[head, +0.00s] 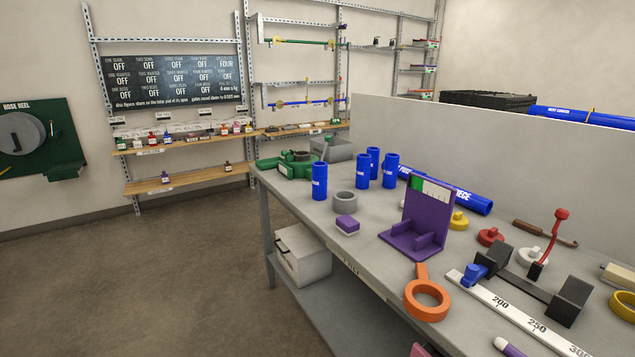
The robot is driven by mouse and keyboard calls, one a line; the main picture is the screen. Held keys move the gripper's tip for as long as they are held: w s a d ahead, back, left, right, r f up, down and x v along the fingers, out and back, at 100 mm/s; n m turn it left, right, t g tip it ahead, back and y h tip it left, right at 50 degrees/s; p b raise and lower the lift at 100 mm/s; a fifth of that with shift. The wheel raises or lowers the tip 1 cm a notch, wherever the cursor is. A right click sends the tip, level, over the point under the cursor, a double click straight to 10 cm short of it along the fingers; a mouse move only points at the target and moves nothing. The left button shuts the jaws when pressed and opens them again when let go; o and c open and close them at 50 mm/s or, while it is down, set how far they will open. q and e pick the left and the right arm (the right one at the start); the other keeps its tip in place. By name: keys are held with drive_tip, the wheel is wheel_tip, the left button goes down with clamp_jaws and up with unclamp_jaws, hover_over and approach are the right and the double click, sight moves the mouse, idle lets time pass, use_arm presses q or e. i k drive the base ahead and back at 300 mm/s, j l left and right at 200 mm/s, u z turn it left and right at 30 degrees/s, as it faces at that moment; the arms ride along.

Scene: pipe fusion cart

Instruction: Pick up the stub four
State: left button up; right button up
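Several short blue pipe stubs stand upright on the grey cart top: one at the front left (319,182), one in the middle (362,171), one behind it (375,155) and one at the right (390,172). Each of the nearer ones carries small white lettering, too small to read, so I cannot tell which is stub four. A long blue pipe (470,199) lies behind them, partly hidden by the purple stand. Neither of my grippers shows in the head view.
The cart top (375,222) also holds a grey ring (345,202), a purple block (347,225), a purple stand (428,215), an orange ring tool (427,300), a white ruler (515,312) and a green clamp (295,164). A pale panel (520,145) rises behind. Floor is clear at left.

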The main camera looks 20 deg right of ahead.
sight(319, 169)
drive_tip(key=i+j+z, duration=0.1)
drive_tip(key=z, duration=0.3)
drive_tip(key=i+j+z, duration=0.25)
drive_tip(key=z, duration=0.15)
drive_tip(key=i+j+z, duration=0.1)
drive_tip(key=z, duration=0.3)
drive_tip(key=j, duration=0.1)
